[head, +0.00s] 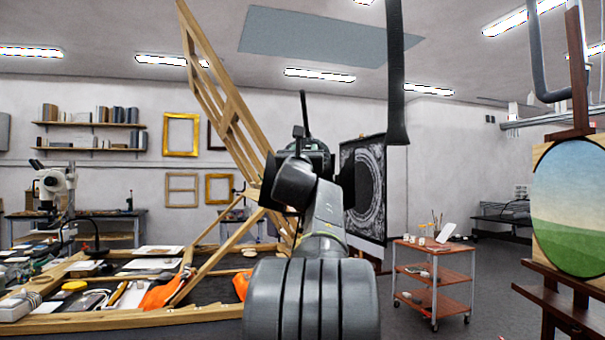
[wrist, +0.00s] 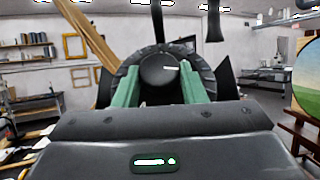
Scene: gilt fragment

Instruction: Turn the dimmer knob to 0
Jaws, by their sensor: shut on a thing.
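The dimmer knob (wrist: 158,72) is a dark round knob in the middle of the wrist view, set against a larger dark disc with a notched rim. A short white mark on its face points to the right. My gripper (wrist: 160,85) has two green fingers, one on each side of the knob, and it is shut on the knob. In the head view my arm fills the centre and hides the knob. Any numbers on the dial are too small to read.
A long wooden workbench (head: 150,319) with tools and papers lies to the left. An orange trolley (head: 432,270) stands right of my arm. A painting on an easel (head: 572,205) is at the far right. A dark panel with a ring pattern (head: 366,190) stands behind my arm.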

